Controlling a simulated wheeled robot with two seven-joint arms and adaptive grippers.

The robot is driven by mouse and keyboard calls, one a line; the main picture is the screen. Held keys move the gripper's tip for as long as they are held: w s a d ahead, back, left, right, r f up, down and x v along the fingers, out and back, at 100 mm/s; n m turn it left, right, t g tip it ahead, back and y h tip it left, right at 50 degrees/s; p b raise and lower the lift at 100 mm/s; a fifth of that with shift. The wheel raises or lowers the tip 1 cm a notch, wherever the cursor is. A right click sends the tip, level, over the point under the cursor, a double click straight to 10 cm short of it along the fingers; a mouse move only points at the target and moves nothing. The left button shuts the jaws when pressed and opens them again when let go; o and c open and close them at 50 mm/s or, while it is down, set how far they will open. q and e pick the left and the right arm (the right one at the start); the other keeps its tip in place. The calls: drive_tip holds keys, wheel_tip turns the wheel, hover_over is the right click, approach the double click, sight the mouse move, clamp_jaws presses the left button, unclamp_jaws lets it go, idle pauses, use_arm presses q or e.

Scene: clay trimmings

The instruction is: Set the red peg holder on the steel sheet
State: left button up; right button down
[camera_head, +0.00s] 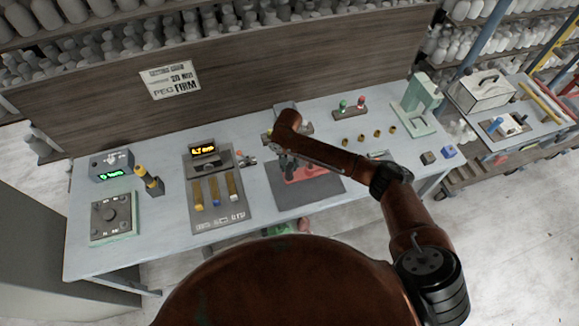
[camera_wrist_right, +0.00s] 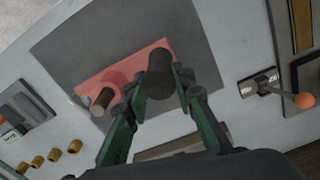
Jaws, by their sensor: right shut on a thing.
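The red peg holder (camera_head: 308,173) is a flat red plate, also in the wrist view (camera_wrist_right: 126,68). It has a dark upright post (camera_wrist_right: 160,73) and a brown peg (camera_wrist_right: 103,100) at its other end. My right gripper (camera_head: 288,168) is shut on the dark post, with green fingers (camera_wrist_right: 163,84) either side of it. The holder is over the dark grey steel sheet (camera_head: 312,196), which spreads around it in the wrist view (camera_wrist_right: 90,38). I cannot tell whether it touches the sheet. My arm hides part of the holder. My left gripper is not in view.
Left of the sheet is a grey panel (camera_head: 228,217) with several coloured sticks. Several brass pieces (camera_head: 361,138) lie at right, and a small rack (camera_head: 350,110) with green and red pegs stands behind. A pale green frame (camera_head: 416,118) stands at far right.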

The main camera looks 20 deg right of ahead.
drive_tip(key=shift+f, duration=0.6)
drive_tip(key=c, duration=1.6)
unclamp_jaws()
drive_tip(key=shift+f, duration=0.1)
wheel_tip(320, 180, up, 12)
drive_tip(key=shift+r+b, duration=0.1)
drive_tip(key=shift+b, duration=0.4)
